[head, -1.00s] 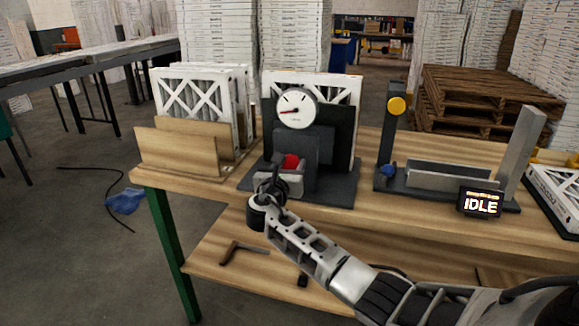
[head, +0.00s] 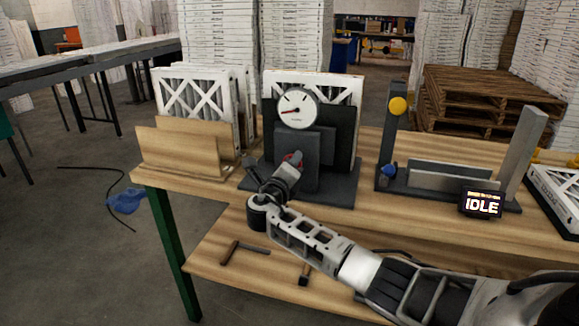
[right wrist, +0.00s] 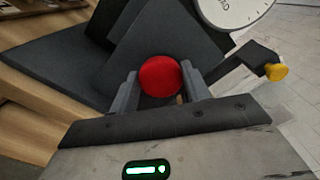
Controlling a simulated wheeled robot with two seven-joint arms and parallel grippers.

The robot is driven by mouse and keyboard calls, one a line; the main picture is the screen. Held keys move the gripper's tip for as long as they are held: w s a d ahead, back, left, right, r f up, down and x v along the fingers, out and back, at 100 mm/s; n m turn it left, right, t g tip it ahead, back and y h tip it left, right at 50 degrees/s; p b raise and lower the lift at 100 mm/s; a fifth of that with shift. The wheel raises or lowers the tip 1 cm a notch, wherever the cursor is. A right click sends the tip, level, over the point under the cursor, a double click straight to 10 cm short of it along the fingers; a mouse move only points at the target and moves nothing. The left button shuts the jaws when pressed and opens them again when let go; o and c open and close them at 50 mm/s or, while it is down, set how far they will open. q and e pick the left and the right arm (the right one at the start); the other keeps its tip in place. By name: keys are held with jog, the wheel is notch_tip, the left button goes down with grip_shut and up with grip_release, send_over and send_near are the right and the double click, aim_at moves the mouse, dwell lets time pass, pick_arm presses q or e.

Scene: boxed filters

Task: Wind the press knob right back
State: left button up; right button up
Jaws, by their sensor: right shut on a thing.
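The press (head: 327,165) is a dark grey block on a dark base on the wooden bench, with a round white gauge (head: 297,108) on top. Its red knob (right wrist: 160,76) sits between the fingers of my right gripper (right wrist: 158,90) in the right wrist view. In the head view the right gripper (head: 292,163) reaches the press front and covers most of the knob. The right gripper is shut on the knob. The gauge needle points left. My left gripper is not in view.
A wooden rack (head: 185,152) with white framed filters stands left of the press. To the right is a dark fixture (head: 440,182) with a yellow knob, and a display (head: 481,203) reading IDLE. Tools lie on the lower shelf (head: 225,268).

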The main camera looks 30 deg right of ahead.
jog(key=shift+f+n, duration=0.1)
jog(key=shift+n, duration=0.4)
jog(key=o, duration=1)
jog(key=v, duration=1.6)
jog(key=shift+a, duration=0.1)
